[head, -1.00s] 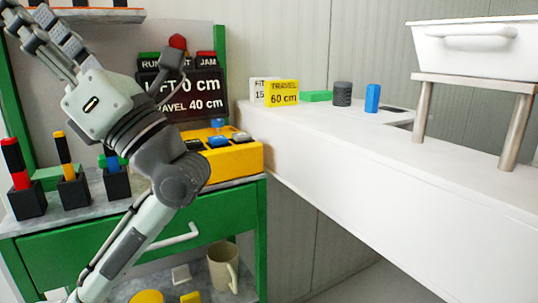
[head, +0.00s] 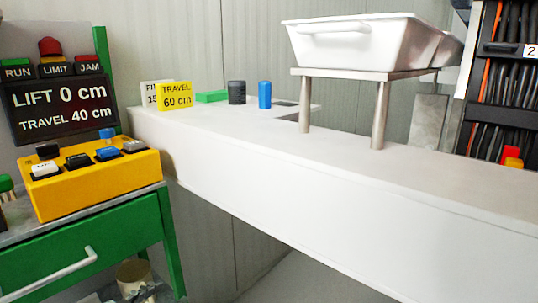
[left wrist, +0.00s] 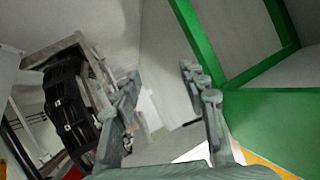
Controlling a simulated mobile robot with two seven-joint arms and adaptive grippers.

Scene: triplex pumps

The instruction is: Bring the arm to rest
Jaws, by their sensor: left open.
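My left gripper (left wrist: 162,95) shows in the left wrist view with its two grey fingers spread wide apart. Nothing is held between them. A pale wall and floor area lie beyond the fingers, and a green frame is to their right. My left arm and gripper are not in the head view now. My right gripper is in neither current view.
A yellow button box (head: 95,180) stands on the green-drawered bench (head: 80,245) at left. A white counter (head: 330,185) bears a blue cylinder (head: 264,95), a dark cylinder (head: 237,93) and a stand with a white tub (head: 350,42). A cable rack (head: 502,85) stands at right.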

